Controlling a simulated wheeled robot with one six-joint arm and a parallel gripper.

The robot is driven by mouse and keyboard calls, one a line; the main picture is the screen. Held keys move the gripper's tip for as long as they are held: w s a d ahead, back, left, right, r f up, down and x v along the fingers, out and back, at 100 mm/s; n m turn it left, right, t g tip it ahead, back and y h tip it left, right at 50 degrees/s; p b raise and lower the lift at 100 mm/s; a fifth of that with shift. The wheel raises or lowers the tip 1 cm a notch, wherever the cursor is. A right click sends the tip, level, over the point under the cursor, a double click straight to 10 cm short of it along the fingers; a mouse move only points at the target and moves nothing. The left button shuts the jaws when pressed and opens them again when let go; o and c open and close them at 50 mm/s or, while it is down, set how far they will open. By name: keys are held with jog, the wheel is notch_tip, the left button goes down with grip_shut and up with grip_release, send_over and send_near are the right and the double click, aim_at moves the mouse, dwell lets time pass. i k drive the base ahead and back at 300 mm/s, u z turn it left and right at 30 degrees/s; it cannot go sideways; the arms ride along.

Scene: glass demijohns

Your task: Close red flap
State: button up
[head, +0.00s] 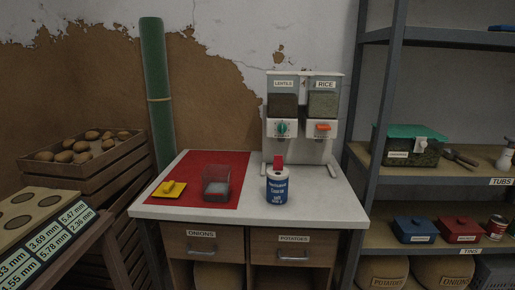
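A blue and white container (277,187) with printed text stands upright on the white tabletop, just right of the red mat. A small red flap (278,161) sticks up at its top and appears raised, though it is too small to see its hinge. My gripper is not in the head view.
A clear box (216,184) and a yellow lid-like piece (169,189) lie on the red mat (205,160). A white dispenser labelled LENTILS and RICE (304,85) stands behind the container. Shelves (455,168) stand at right, a potato crate (90,170) at left. The tabletop's right side is clear.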

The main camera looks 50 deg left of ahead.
aim_at(278, 163)
jog(key=u, duration=0.95)
jog(key=i, duration=0.85)
jog(key=u, duration=1.05)
